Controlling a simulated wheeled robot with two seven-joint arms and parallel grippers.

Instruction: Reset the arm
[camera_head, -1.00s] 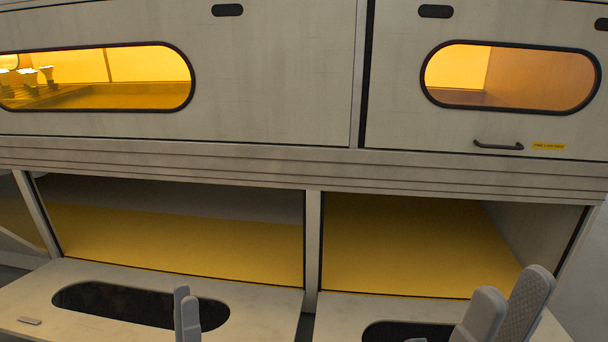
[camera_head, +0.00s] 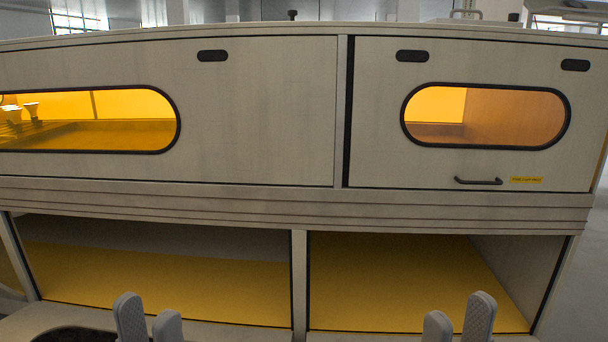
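My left gripper (camera_head: 148,322) shows at the bottom left of the head view, its two grey fingertips apart with nothing seen between them. My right gripper (camera_head: 458,325) shows at the bottom right, its fingertips also apart and empty. Both are in front of the cabinet's lower openings, and only their finger ends are in view. The rest of both arms is hidden below the picture.
A large pale cabinet (camera_head: 260,120) fills the view. It has a left window (camera_head: 90,135) with bulbs (camera_head: 31,110) behind it, a right window (camera_head: 487,134) and a dark handle (camera_head: 478,181). Below are open bays with yellow floors (camera_head: 400,285).

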